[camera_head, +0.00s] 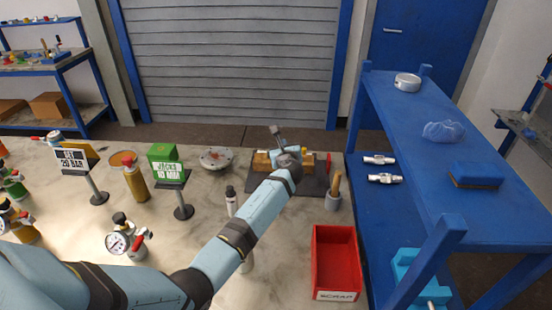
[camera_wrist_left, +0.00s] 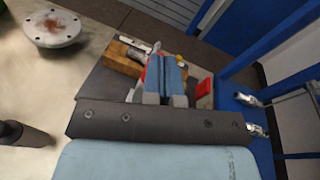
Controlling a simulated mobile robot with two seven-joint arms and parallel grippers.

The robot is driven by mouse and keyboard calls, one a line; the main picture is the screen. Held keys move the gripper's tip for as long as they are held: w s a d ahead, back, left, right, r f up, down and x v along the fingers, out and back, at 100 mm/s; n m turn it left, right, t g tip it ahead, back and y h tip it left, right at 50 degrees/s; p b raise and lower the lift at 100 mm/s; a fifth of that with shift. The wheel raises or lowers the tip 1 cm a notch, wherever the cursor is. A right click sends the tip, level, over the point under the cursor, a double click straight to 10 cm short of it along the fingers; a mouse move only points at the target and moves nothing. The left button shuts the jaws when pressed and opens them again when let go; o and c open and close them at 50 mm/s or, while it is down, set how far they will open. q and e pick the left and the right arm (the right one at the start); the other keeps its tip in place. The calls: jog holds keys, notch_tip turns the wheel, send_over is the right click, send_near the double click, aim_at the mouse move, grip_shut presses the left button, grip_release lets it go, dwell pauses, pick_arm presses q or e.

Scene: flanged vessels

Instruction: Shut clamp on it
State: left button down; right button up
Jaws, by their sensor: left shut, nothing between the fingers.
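My left arm reaches across the table in the head view to a wooden cradle (camera_head: 262,162) on a dark mat. The wrist hides most of the work there, and the fingertips cannot be made out. In the left wrist view my left gripper (camera_wrist_left: 167,76) is shut, its blue-grey fingers side by side over the middle of the cradle (camera_wrist_left: 121,58). No object shows between them. Red parts (camera_wrist_left: 205,92) show on both sides of the fingers, and a silver piece lies beyond them. The clamp cannot be clearly told apart; its state is hidden. My right gripper is not in view.
A red scrap bin (camera_head: 336,262) stands at the front right and a grey cup with a wooden handle (camera_head: 333,193) beside the mat. A round flange (camera_head: 216,158) lies left of it. Sign stands and bottles fill the left. A blue shelf unit (camera_head: 440,150) borders the right.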

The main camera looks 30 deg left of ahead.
pick_arm(q)
jog(key=w, duration=0.2)
jog(key=shift+w+a, duration=0.3)
jog(key=shift+w, duration=0.1)
jog(key=shift+w+r, duration=0.1)
jog(key=shift+w, duration=0.05)
jog(key=shift+a+r, duration=0.15)
jog(key=shift+a, duration=0.05)
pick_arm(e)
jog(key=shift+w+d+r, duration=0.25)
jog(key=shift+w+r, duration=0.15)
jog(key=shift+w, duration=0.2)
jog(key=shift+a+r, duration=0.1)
